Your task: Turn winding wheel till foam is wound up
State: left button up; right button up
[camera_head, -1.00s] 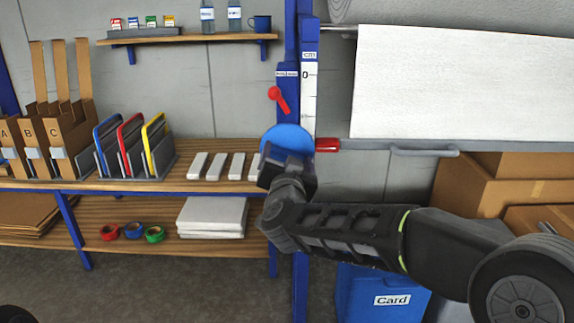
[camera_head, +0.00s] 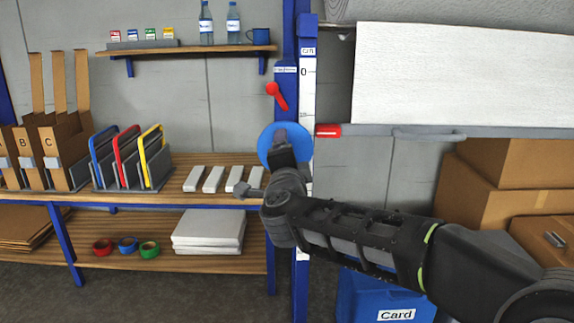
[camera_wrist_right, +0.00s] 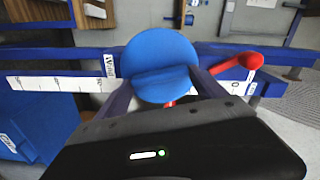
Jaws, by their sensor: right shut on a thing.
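The blue winding wheel (camera_head: 268,146) sits on the blue upright post, below a red lever (camera_head: 277,95). My right gripper (camera_head: 280,142) reaches it from the lower right and is shut on it. In the right wrist view the blue wheel (camera_wrist_right: 160,62) lies between the two fingers of my right gripper (camera_wrist_right: 163,88), and the red lever (camera_wrist_right: 236,70) shows to its right. The white foam sheet (camera_head: 460,80) hangs at the right, above a grey bar with a handle and a red end (camera_head: 328,131). My left gripper is not in view.
A wooden bench (camera_head: 130,200) at the left carries cardboard files, coloured frames and several white blocks. A shelf (camera_head: 190,49) with bottles and a mug is above. A blue Card bin (camera_head: 385,296) stands below my right arm, and cardboard boxes (camera_head: 495,195) stand at the right.

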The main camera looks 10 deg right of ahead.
jog(key=shift+f+m+b, duration=0.1)
jog(key=shift+m+b, duration=0.3)
jog(key=shift+m, duration=0.4)
jog(key=o, duration=1.3)
jog(key=shift+s, duration=0.1)
jog(key=shift+v, duration=3.85)
